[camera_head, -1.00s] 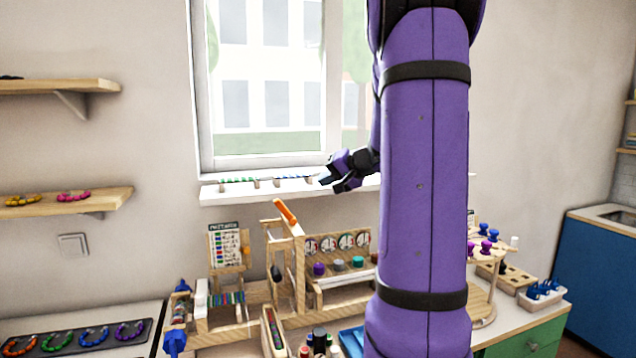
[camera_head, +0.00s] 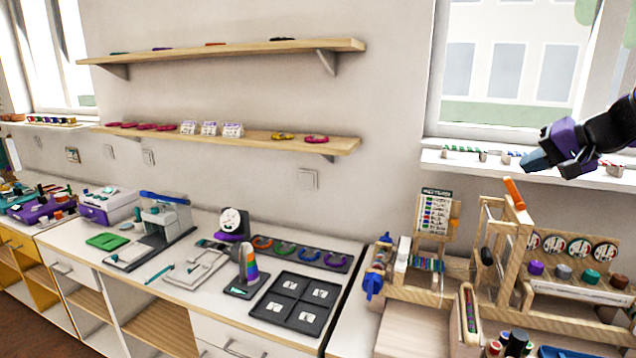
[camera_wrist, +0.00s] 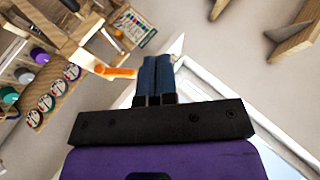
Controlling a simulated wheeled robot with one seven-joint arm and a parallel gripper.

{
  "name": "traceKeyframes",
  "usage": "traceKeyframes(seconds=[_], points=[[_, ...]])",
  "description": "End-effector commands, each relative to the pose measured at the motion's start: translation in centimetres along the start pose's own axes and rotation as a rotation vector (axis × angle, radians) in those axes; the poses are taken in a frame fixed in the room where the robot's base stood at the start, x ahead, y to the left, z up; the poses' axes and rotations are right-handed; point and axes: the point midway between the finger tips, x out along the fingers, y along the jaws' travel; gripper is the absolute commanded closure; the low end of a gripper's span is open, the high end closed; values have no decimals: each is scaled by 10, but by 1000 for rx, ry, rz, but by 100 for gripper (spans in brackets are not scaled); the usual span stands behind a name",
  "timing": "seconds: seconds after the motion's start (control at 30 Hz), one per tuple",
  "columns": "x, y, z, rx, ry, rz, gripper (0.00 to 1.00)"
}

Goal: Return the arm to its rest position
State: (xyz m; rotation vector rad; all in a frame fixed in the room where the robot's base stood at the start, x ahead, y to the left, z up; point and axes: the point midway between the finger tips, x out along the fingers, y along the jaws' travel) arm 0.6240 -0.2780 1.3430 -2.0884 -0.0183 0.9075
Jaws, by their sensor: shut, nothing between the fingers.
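My gripper (camera_head: 538,160) is at the right of the head view, raised in front of the window sill and above the wooden bead stations. Its fingers are shut with nothing between them. In the wrist view the blue fingers (camera_wrist: 155,78) lie side by side, closed, extending from a black bar. The orange-topped wooden frame (camera_head: 513,194) stands below and to the left of my gripper in the head view. It also shows beyond the fingers in the wrist view. Most of my arm is out of the head view to the right.
A window sill (camera_head: 460,160) with bead strips runs behind my gripper. Two wall shelves (camera_head: 345,146) hold bead rings. A white counter (camera_head: 210,225) carries a dark four-part tray (camera_head: 296,302), a ring board (camera_head: 335,262) and grey machines.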

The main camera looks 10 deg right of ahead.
Motion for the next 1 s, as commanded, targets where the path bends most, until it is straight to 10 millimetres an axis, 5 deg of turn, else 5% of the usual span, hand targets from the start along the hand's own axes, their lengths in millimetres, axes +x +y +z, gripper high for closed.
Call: traceKeyframes(seconds=[0.03,0.2,0.5,0.7,1.0], points=[[2,-21,25,-46,-55,14,100],[1,-60,107,-189,-215,107,100],[-29,-78,222,-484,-334,313,100],[-51,-68,261,-651,-307,420,100],[-61,-61,274,-729,-270,469,100]])
